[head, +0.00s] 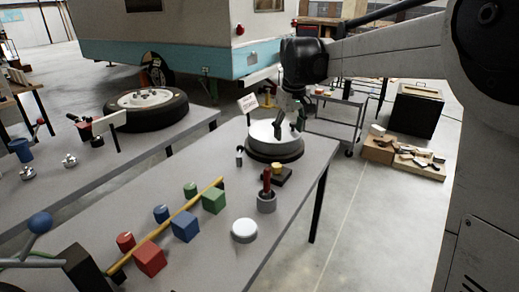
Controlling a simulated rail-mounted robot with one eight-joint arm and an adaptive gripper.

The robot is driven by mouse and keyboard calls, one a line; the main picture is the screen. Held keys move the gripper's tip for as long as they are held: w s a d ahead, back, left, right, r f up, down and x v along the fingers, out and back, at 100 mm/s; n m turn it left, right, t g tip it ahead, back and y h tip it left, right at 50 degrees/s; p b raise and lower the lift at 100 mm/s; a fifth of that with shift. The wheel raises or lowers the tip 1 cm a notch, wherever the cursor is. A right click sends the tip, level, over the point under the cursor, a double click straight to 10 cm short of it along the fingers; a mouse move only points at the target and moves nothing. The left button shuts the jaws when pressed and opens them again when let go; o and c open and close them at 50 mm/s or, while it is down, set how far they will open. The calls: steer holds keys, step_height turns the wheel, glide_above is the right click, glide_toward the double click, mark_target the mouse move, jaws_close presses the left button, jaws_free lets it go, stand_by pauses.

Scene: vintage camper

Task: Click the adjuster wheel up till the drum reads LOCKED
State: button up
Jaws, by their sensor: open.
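A round drum (263,131) with a pale top sits on a dark round base (274,152) at the far end of the grey workbench. My gripper (289,128) reaches down from the upper right, just over the drum's right side. Its fingers are apart and I see nothing between them. I cannot tell whether they touch the drum. The adjuster wheel cannot be made out at this size; the gripper covers part of the drum. A small white sign (248,103) stands behind the drum, its text too small to read.
Near the drum stand a dark block with a yellow knob (277,168) and a grey cup with a red handle (267,201). A white-topped disc (244,230) and coloured blocks along a yellow bar (172,226) are nearer. A second bench holds a tyre (174,113). The bench's right edge is clear.

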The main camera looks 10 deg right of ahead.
steer(key=w+f+n+g+p, duration=0.1)
steer(key=w+f, duration=0.4)
steer(key=w, duration=0.5)
steer(key=n+g+p, duration=0.1)
glide_toward(276, 165)
steer(key=f, duration=1)
steer(key=shift+w+d+f, duration=0.1)
steer(key=shift+w+d, duration=0.05)
steer(key=shift+w, duration=0.2)
steer(key=shift+c, duration=0.4)
steer(key=c, duration=1.1)
